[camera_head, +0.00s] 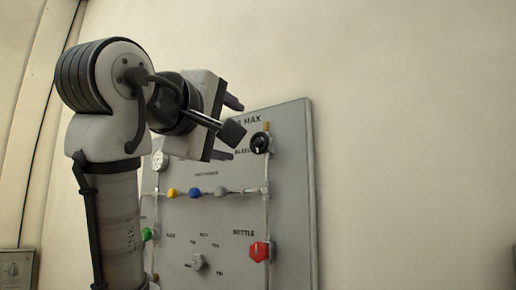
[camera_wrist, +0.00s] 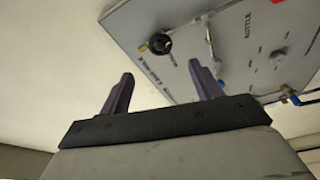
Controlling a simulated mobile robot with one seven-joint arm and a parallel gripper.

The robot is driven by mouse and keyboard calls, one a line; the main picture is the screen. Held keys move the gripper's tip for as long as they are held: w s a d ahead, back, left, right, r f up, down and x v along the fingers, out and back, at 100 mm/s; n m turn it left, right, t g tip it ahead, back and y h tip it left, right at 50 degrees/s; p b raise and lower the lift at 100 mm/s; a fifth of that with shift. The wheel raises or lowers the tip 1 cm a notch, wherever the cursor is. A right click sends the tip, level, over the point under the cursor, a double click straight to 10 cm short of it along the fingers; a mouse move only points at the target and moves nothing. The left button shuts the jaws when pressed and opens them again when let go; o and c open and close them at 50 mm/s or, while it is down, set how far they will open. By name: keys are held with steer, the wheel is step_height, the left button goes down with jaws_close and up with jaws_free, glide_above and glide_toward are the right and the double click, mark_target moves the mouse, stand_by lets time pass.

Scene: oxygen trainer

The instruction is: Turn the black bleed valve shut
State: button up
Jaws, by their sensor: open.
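The black bleed valve (camera_head: 260,142) is a round black knob at the upper right of the grey panel in the head view. It also shows in the wrist view (camera_wrist: 160,43), beyond my fingers and between them from side to side. My gripper (camera_head: 232,128) is open and empty, in front of the panel's upper part and left of the valve in the head view. In the wrist view, the two purple-grey fingers of my gripper (camera_wrist: 166,80) stand apart with nothing between them. The gripper appears apart from the valve. The valve's pointer direction is hard to read.
The grey panel (camera_head: 292,185) also carries a red knob (camera_head: 260,251) at lower right, a grey selector (camera_head: 198,263), a gauge (camera_head: 159,160) and yellow (camera_head: 172,193), blue (camera_head: 195,193) and green (camera_head: 147,234) knobs. Thin pipes run along it. The right side of the room is clear wall.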

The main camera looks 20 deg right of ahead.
mark_target(258, 143)
steer(key=p+x, duration=0.2)
steer(key=x, duration=1.1)
steer(key=shift+w, duration=0.15)
steer(key=c, duration=1)
